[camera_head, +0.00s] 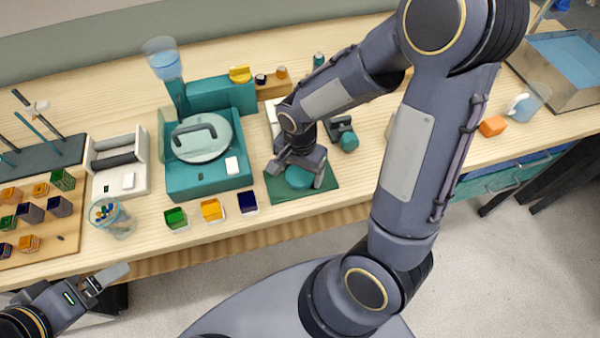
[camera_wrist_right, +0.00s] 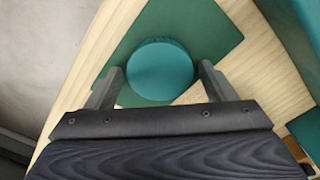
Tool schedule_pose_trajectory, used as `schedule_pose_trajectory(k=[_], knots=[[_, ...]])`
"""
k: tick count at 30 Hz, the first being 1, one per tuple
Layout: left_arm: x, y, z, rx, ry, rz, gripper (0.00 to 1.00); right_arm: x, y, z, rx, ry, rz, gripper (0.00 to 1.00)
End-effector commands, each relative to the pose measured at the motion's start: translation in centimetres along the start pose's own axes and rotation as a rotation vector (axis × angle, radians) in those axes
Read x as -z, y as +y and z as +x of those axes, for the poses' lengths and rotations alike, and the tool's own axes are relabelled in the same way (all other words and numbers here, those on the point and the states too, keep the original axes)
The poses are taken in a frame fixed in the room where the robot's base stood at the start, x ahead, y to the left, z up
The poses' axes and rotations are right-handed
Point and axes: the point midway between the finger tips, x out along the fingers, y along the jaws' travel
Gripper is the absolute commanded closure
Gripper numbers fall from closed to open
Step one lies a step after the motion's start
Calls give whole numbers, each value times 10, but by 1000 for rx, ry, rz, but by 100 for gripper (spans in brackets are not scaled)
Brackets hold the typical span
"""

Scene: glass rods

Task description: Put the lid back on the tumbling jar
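A round teal disc (camera_head: 300,177), which looks like a lid, is on a green mat (camera_head: 328,186) near the table's front edge. In the right wrist view the disc (camera_wrist_right: 160,70) is between the fingers of my right gripper (camera_wrist_right: 161,72), with narrow gaps at both sides. In the head view my right gripper (camera_head: 298,172) is low over the mat and partly covers the disc. A dark piece with a teal round end (camera_head: 348,141) stands behind the mat; I cannot tell if it is the tumbling jar. My left gripper (camera_head: 104,280) is in front of the table, away from these things.
A teal machine (camera_head: 208,183) with a round pale plate stands left of the mat. Small coloured bins (camera_head: 211,210) stand in front of it. A white roller unit (camera_head: 118,165) and a glass of coloured rods (camera_head: 112,218) are further left. An orange block (camera_head: 492,126) is at right.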

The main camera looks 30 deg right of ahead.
Motion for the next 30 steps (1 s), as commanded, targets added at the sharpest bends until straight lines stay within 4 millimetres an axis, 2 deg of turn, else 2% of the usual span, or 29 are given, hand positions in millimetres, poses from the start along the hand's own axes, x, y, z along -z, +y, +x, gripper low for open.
schedule_pose_trajectory(k=[1, 8, 20, 23, 26, 30], knots=[[0, 0, 0, 0, 0, 0, 16, 0, 0, 0, 0, 0, 0, 30], [0, 0, 0, 0, 0, 0, 16, 0, 0, 0, 0, 0, 0, 58], [0, 0, 1, 0, 0, 0, 16, 0, 0, -6, 1, 1, -1, 59], [-1, -1, 2, 0, 0, 0, 16, 0, -1, -16, 5, 2, -1, 59], [-2, -2, 4, 0, 0, 0, 16, -2, -1, -36, 9, 3, -1, 59], [-2, -1, 3, 0, 0, 0, 16, -30, 7, -69, 10, 3, -7, 59]])
